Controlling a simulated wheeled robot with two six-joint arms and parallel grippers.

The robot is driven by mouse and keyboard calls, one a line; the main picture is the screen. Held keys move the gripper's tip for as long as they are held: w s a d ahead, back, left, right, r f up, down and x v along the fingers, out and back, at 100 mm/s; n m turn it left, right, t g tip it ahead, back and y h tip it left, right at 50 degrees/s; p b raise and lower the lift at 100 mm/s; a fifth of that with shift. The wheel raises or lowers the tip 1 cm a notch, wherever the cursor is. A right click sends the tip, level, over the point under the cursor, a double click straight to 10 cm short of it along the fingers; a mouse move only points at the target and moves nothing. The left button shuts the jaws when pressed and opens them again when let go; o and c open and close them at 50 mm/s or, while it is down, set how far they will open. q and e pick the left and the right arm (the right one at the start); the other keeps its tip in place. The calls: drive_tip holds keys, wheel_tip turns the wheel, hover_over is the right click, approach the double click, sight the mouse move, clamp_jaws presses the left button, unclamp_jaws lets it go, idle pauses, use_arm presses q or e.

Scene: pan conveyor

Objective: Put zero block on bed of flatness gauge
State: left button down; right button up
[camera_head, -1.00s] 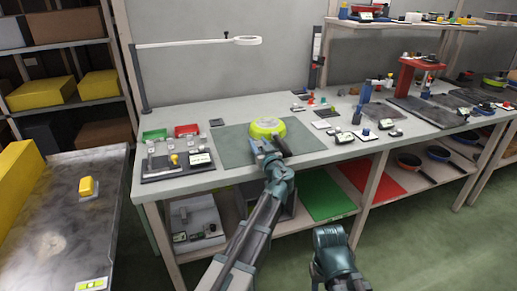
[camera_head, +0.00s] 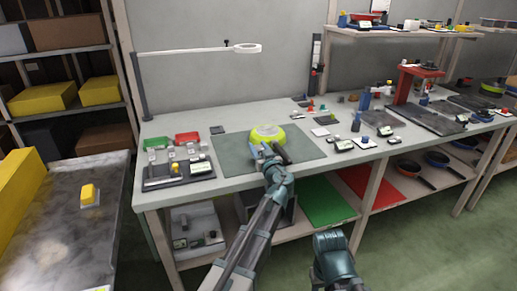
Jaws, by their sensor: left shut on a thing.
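My left gripper (camera_head: 273,153) is at the near edge of the yellow-green pan (camera_head: 267,134), on the grey-green mat (camera_head: 237,160). It appears shut on the pan's dark handle (camera_head: 284,156), though the fingers are small and partly hidden. A dark flat stand (camera_head: 180,182) with small blocks and a white label is on the bench's left end; it may be the flatness gauge, but I cannot read its label. I cannot pick out the zero block among the small parts. My right arm is low at the front; its fingertips do not show.
Green (camera_head: 157,143) and red (camera_head: 188,138) bins stand behind the stand. A lamp (camera_head: 247,48) overhangs the bench. A red press-like frame (camera_head: 417,75), dark plates and small blocks crowd the right side. A metal table (camera_head: 65,215) is at left.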

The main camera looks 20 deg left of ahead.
use_arm(q)
wheel_tip(320, 180, up, 3)
drive_tip(key=shift+s+f+p, duration=0.1)
drive_tip(key=shift+f+p, duration=0.1)
drive_tip(key=shift+p, duration=0.65)
drive_tip(key=s+d, duration=0.2)
drive_tip(key=s, duration=0.5)
drive_tip(key=s+d, duration=0.2)
drive_tip(key=s, duration=0.6)
drive_tip(key=shift+d+r+p, duration=0.25)
drive_tip(key=shift+r+p, duration=0.15)
drive_tip(key=shift+s, duration=0.1)
wheel_tip(320, 180, up, 18)
drive_tip(key=p, duration=1.8)
drive_tip(key=shift+r, duration=0.25)
